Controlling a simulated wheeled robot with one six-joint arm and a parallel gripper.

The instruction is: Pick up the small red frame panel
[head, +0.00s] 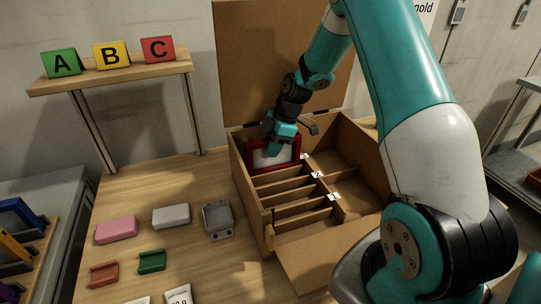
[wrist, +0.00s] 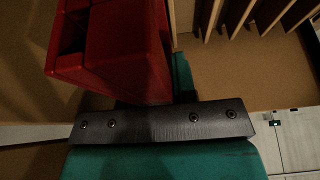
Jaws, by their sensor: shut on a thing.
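The small red frame panel (head: 288,163) has a red border around a pale middle. In the head view it stands roughly upright at the far left end of the open cardboard box. My gripper (head: 273,148) is shut on its upper left part. In the wrist view the red frame panel (wrist: 112,50) fills the upper left, close against my gripper (wrist: 160,90). The fingertips are mostly hidden there. I cannot tell whether the panel's lower edge touches the box floor.
The cardboard box (head: 247,190) has several divided slots and a raised lid behind. Pink (head: 116,230), white (head: 171,216) and grey (head: 218,218) pieces lie on the table left of it. A shelf (head: 120,72) with A, B and C signs stands at the back left.

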